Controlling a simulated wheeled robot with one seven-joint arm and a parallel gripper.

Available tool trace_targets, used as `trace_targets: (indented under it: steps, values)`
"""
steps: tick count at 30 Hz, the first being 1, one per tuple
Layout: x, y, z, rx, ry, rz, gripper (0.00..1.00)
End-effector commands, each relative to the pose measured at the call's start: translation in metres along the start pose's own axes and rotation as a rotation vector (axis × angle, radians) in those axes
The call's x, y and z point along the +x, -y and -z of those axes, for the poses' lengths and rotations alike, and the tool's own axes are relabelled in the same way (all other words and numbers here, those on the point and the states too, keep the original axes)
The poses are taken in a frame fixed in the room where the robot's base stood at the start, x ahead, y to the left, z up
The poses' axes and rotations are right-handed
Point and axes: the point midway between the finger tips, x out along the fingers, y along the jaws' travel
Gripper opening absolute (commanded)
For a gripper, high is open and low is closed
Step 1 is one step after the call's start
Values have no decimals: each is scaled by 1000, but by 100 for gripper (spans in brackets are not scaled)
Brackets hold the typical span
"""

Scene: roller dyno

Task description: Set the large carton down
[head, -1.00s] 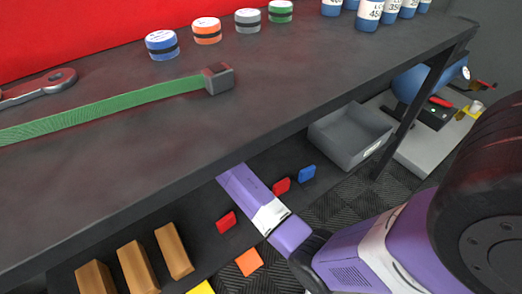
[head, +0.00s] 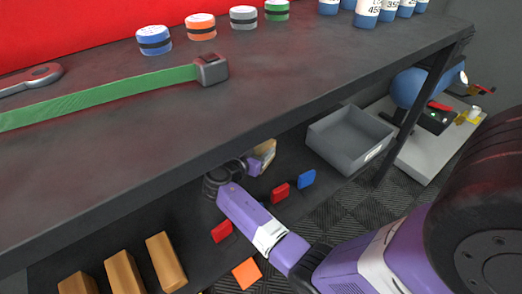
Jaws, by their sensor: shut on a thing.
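The large carton is probably the tan box (head: 264,153) showing at the end of my arm, under the workbench top. Only a small part of it is visible; the bench edge and my wrist hide the rest. My gripper (head: 251,165) is at the box and shut on it, though its fingertips are mostly hidden. I cannot tell whether the box touches the lower shelf.
The workbench top (head: 330,70) hangs over the lower shelf. On the shelf are red blocks (head: 280,193), (head: 222,231), a blue block (head: 307,179) and tan blocks (head: 166,262) at left. A grey bin (head: 350,138) stands to the right.

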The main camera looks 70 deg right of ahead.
Motion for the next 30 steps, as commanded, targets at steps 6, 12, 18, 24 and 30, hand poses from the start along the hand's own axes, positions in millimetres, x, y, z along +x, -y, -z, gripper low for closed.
trace_targets:
  steps: [6,12,18,24,30]
  values:
    - [1,0,-3,1,-2,1,0]
    - [1,0,-2,0,0,0,74]
    - [1,0,-2,0,0,0,74]
    - [-8,1,2,-2,0,3,74]
    - [-47,1,4,-2,0,6,74]
